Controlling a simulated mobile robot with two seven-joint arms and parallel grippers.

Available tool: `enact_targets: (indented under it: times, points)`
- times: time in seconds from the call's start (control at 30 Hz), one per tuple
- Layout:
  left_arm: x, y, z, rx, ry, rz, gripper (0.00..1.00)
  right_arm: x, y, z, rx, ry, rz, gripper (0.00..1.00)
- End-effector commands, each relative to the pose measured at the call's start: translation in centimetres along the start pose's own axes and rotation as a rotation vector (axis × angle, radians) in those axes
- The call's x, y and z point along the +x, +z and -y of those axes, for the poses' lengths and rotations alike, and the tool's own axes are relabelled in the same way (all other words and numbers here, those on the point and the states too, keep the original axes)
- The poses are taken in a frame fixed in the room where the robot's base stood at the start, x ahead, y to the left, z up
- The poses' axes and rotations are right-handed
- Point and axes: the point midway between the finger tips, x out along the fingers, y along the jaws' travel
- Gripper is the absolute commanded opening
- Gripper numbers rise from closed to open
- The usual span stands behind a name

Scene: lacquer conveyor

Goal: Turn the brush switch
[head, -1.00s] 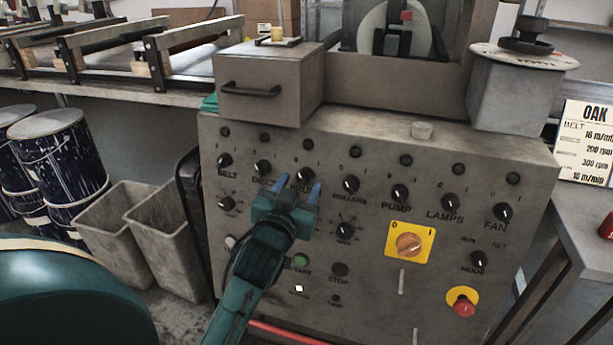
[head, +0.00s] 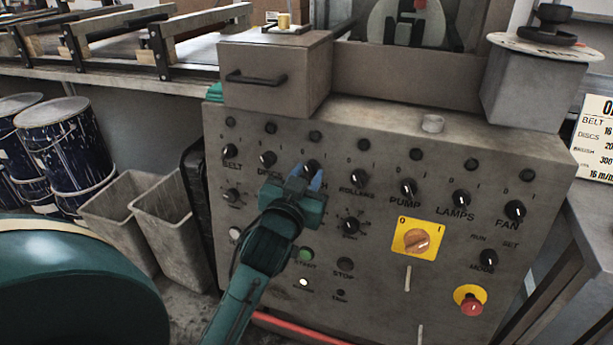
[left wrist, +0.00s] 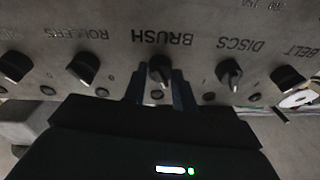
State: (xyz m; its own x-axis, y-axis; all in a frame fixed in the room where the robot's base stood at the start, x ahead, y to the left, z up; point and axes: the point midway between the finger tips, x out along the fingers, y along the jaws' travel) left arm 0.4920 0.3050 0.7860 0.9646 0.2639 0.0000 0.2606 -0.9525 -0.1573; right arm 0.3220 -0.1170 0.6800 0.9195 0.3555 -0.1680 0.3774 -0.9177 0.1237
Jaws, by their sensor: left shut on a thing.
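The brush switch (left wrist: 160,67) is a small black knob under the upside-down BRUSH label in the left wrist view. In the head view the brush switch (head: 311,164) sits in the panel's upper knob row, between the discs and rollers knobs, mostly hidden behind my fingers. My left gripper (head: 307,176) reaches up to it from below, its blue fingertips at the knob. In the left wrist view the fingers of my left gripper (left wrist: 160,80) stand on both sides of the knob, shut on it. My right gripper is not in view.
The grey panel (head: 380,245) carries neighbouring knobs close by: discs (head: 268,158) and rollers (head: 358,178). A yellow-plated orange switch (head: 417,240) and red stop button (head: 471,307) are lower right. Grey bins (head: 170,225) and drums (head: 65,150) stand left.

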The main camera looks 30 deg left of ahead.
Motion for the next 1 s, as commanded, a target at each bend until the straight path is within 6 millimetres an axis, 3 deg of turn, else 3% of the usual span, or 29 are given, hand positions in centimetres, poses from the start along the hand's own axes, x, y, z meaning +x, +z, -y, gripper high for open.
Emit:
enact_targets:
  times: [0.1, 0.37, 0.67, 1.0]
  points:
    - [0.0, 0.0, 0.0, 0.000, 0.000, 0.000, 0.04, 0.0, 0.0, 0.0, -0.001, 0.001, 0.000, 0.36]
    - [0.0, -0.1, 0.1, 0.028, 0.004, 0.000, 0.04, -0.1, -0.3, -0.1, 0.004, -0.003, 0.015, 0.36]
    - [0.0, -0.5, 0.2, 0.194, 0.034, -0.009, 0.04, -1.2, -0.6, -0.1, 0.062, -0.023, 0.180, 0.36]
    - [0.1, -0.6, 0.5, 0.505, 0.089, -0.028, 0.04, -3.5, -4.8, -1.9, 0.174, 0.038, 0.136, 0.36]
